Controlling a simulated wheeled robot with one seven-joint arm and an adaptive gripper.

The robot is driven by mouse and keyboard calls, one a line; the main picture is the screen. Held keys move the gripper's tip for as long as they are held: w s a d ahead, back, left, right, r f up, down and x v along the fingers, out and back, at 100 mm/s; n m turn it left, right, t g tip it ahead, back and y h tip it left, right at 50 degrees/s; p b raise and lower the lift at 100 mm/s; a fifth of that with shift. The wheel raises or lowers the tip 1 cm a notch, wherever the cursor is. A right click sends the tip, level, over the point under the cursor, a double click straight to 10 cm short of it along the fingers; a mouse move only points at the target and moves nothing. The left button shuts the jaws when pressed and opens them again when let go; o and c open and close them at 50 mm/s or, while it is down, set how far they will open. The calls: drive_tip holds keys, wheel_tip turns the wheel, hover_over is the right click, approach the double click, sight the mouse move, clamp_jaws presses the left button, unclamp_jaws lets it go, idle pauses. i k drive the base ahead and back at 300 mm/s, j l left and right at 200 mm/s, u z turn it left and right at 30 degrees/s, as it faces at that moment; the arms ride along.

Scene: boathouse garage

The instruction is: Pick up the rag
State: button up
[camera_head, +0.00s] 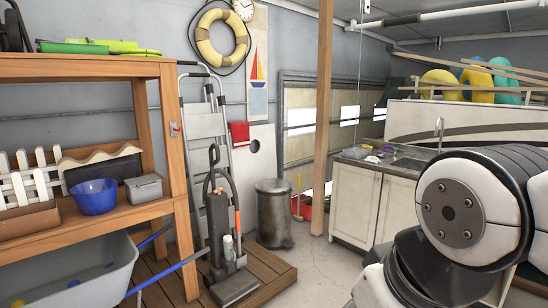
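A red cloth (239,134), which looks like the rag, hangs against the wall just right of the grey stepladder (206,125). It is draped with its long side level, above a white board with a round hole. Small coloured items (378,153) lie on the dark counter by the sink, too small to identify, so I cannot tell whether one is a cloth. My arm fills the lower right of the view, and its gripper is not in view.
A wooden shelf (110,70) stands at left with a blue bowl (94,197). An upright vacuum (219,225) stands on a low wooden platform before the ladder. A metal bin (273,212) and wooden post (323,120) stand right of it. Floor before the cabinet (354,205) is clear.

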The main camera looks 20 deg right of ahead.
sight(373, 159)
drive_tip(key=z, duration=1)
